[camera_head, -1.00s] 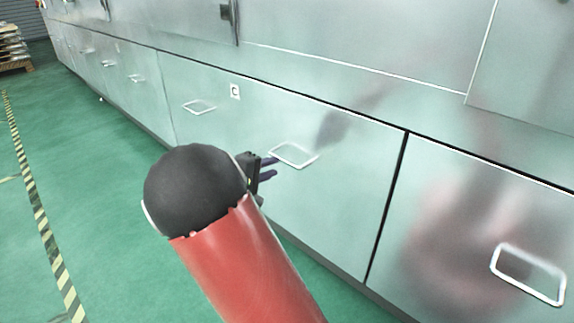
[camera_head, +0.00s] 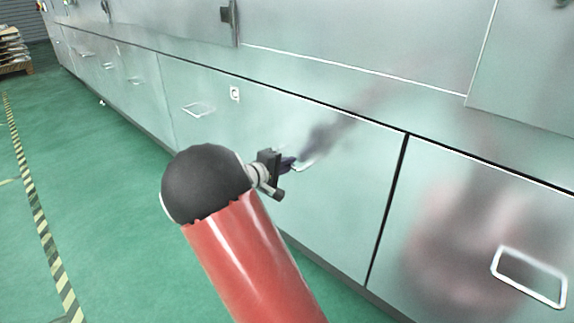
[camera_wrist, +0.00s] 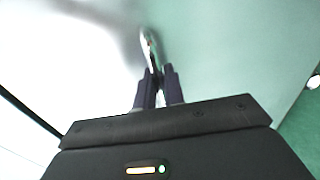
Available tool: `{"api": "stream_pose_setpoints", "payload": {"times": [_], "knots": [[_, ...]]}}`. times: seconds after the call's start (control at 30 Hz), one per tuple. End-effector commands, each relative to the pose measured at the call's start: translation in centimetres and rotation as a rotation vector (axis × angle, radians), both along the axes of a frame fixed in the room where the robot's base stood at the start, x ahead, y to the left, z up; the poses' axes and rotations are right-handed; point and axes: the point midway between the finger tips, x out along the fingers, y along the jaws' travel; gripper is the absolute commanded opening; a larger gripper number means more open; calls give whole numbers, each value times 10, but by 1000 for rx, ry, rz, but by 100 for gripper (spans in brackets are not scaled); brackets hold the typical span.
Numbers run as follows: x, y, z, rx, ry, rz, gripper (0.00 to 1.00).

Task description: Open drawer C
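Drawer C (camera_head: 235,135) is a wide metallic front with a small "C" label (camera_head: 235,93). It sits flush with the cabinet. It has a left handle (camera_head: 198,109) and a right handle (camera_head: 305,164), both pale loops. My gripper (camera_head: 290,163) is at the right handle and partly hides it. In the wrist view, the dark fingers (camera_wrist: 159,85) are close together with the right handle (camera_wrist: 151,48) seen edge-on at their tips. They look shut on it, though the contact itself is small in view.
Another drawer with a white handle (camera_head: 529,276) is to the right, past a dark vertical gap. More drawers run away to the far left. A striped line (camera_head: 45,230) and a loaded pallet (camera_head: 14,55) are at left.

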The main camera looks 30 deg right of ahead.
Motion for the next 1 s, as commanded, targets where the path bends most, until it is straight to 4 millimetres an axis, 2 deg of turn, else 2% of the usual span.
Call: {"api": "stream_pose_setpoints", "payload": {"times": [0.37,0.57,0.77,1.0], "knots": [[-1,2,-1,1,0,0,0],[-6,17,-2,3,1,1,0],[-20,56,-3,3,2,4,0],[-42,118,-2,3,2,5,0]]}}
